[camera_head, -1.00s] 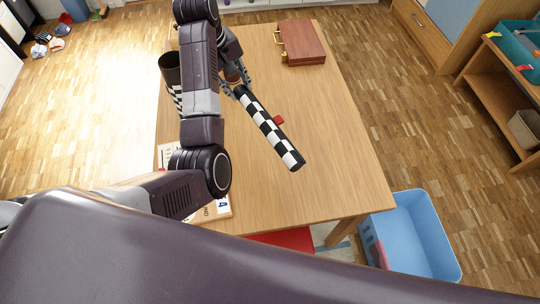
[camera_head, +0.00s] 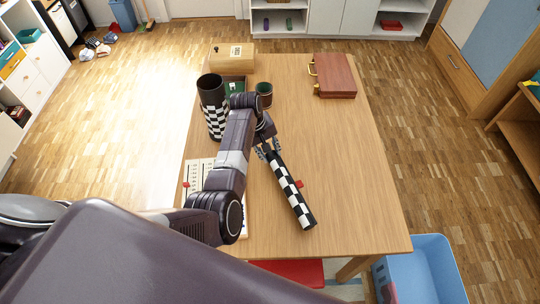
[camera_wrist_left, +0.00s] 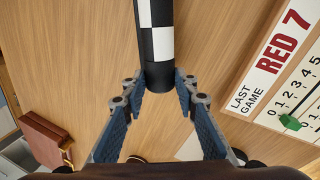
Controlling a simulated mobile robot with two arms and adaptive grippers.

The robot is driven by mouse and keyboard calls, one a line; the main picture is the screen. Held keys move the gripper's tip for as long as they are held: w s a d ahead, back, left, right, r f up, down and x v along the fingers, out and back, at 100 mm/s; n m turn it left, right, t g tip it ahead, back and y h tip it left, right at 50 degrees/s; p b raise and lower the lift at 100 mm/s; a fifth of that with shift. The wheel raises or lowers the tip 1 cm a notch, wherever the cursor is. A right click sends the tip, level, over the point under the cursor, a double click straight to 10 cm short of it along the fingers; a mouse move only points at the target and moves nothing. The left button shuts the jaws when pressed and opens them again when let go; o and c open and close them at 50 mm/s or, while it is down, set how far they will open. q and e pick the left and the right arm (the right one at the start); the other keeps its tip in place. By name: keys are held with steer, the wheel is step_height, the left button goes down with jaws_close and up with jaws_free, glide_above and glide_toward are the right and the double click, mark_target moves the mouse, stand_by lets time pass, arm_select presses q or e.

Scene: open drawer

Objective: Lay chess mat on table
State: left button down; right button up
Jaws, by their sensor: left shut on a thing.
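The chess mat (camera_head: 291,191) is rolled into a black-and-white checked tube. In the head view it slants over the middle of the table (camera_head: 355,185), its free end towards the front. My left gripper (camera_head: 268,150) is shut on the tube's far end. The wrist view shows the mat (camera_wrist_left: 156,40) between the fingertips of my left gripper (camera_wrist_left: 158,84). Whether the tube touches the table is hard to tell. My right gripper is not in view.
A dark checked cylinder (camera_head: 212,92), a small cup (camera_head: 264,88) and a wooden box (camera_head: 232,54) stand at the back left. A brown case (camera_head: 335,76) lies at the back right. A score board (camera_head: 198,172) lies left. A red piece (camera_head: 299,184) shows beside the mat. The table's right side is clear.

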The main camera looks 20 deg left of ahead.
arm_select(q)
step_height(320, 180, down, 2)
steer(key=shift+f, duration=0.15)
steer(key=c, duration=1.5)
jaws_free()
steer(key=v, duration=1.2)
